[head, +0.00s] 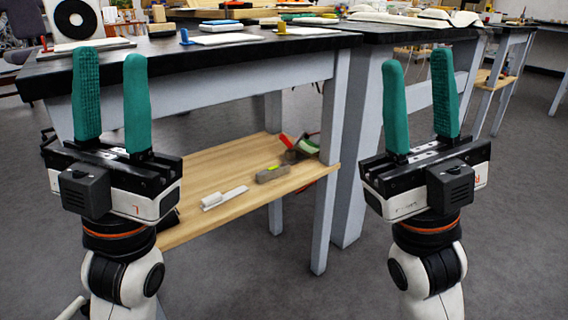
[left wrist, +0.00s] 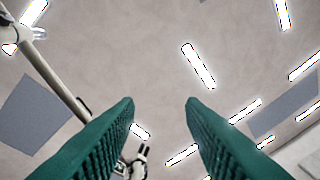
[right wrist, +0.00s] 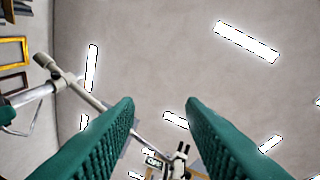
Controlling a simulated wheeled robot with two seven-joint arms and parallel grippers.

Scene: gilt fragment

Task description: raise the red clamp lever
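A small red upright piece (head: 44,43) stands at the left end of a flat pale board (head: 90,47) on the black table top, at the far left of the head view. It looks like the red clamp lever, but it is too small to tell its exact position. My left gripper (head: 111,54) is open and empty, fingers pointing up, in front of the table and to the right of the red piece. My right gripper (head: 417,56) is also open and empty, fingers up, far to the right. Both wrist views show only fingers, ceiling and room fittings.
Similar boards with a blue piece (head: 184,36) and a yellow-and-blue piece (head: 281,27) lie along the black table (head: 150,66). A wooden lower shelf (head: 225,160) holds several items, including another red piece (head: 287,140). Grey table legs stand between my grippers.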

